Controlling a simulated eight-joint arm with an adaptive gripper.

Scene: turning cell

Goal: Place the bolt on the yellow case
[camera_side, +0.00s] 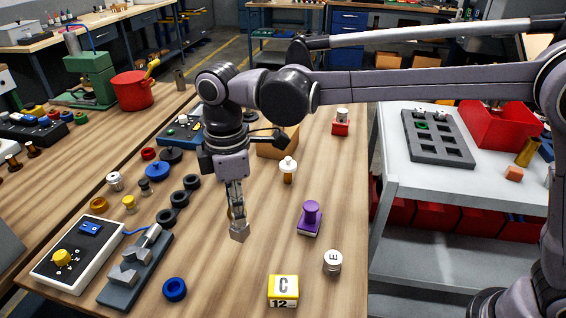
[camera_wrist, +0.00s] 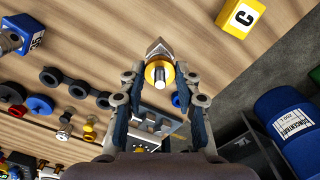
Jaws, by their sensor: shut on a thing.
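My gripper (camera_side: 237,212) hangs pointing down over the middle of the wooden table. It is shut on the bolt, whose grey hex head (camera_side: 239,232) shows below the fingers. In the wrist view my gripper (camera_wrist: 159,76) has the bolt (camera_wrist: 159,73) between its fingertips; a yellow ring and a pale round end show there.
A white cylinder marked E (camera_side: 332,262) and a purple piece (camera_side: 310,217) stand right of my gripper, near the case. A white-topped piece (camera_side: 288,168) stands behind. A blue ring (camera_side: 175,289) and a grey V-block fixture (camera_side: 133,270) are at left. Table between gripper and case is clear.

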